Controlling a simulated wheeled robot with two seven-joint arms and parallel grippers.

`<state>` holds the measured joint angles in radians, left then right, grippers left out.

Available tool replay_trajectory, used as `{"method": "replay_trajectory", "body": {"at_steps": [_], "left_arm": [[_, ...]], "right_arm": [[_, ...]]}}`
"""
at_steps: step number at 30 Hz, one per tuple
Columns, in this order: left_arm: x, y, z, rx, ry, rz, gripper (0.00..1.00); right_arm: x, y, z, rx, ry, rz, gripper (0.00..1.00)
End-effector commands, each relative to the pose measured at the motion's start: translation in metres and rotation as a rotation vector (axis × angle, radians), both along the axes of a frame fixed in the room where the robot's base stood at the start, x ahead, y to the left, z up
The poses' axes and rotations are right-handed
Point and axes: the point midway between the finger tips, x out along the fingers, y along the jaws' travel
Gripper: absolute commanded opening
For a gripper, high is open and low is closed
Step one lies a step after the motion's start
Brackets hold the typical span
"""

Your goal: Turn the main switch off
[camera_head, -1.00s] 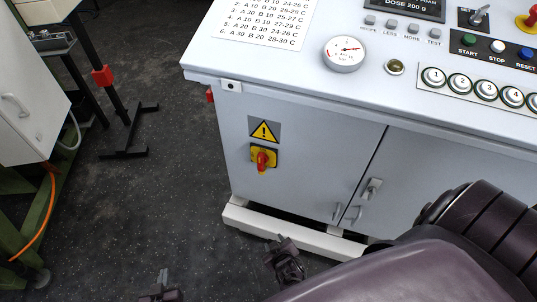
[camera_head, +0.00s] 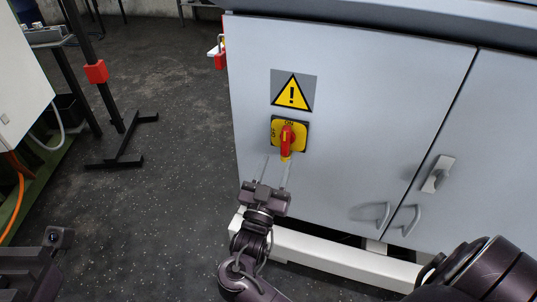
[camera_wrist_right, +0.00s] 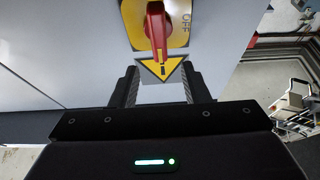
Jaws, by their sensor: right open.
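The main switch (camera_head: 287,140) is a red rotary handle on a yellow plate, on the grey cabinet's front below a warning triangle. Its handle stands upright, in line with the ON mark at the top; OFF is marked on the left. My right gripper (camera_head: 277,172) is open just below and in front of the switch, its two fingers pointing up at it. The right wrist view shows the red handle (camera_wrist_right: 157,30) ahead of the open, empty fingers (camera_wrist_right: 160,88), apart from them. A dark part at bottom left (camera_head: 35,272) appears to be my left gripper; its fingers do not show.
The grey cabinet (camera_head: 350,100) fills the right side, with door handles (camera_head: 437,174) right of the switch. A red padlock-like item (camera_head: 219,58) hangs at its left edge. A black stand (camera_head: 122,150) is at left. The dark floor (camera_head: 170,210) between is clear.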

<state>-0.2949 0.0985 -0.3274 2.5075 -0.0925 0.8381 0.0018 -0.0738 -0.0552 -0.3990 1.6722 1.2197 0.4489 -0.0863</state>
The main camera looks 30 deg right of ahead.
Motion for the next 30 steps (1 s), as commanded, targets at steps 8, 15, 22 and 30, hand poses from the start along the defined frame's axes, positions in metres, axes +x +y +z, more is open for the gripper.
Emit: {"method": "replay_trajectory", "body": {"at_steps": [8,15,22,30], "left_arm": [[-0.002,0.0,-0.003,-0.001,-0.016,0.0,0.0],[-0.002,0.0,-0.005,-0.001,-0.023,0.001,0.0],[-0.002,0.0,-0.005,0.0,-0.023,0.001,0.0],[-0.002,0.0,-0.005,0.0,-0.023,0.001,0.0]], "right_arm": [[0.023,-0.029,0.017,-0.004,-0.006,-0.003,0.42],[0.041,-0.049,0.027,-0.001,-0.003,-0.001,0.42],[0.045,-0.054,0.03,-0.001,-0.002,-0.001,0.42],[0.045,-0.053,0.03,-0.001,-0.001,-0.001,0.23]]}}
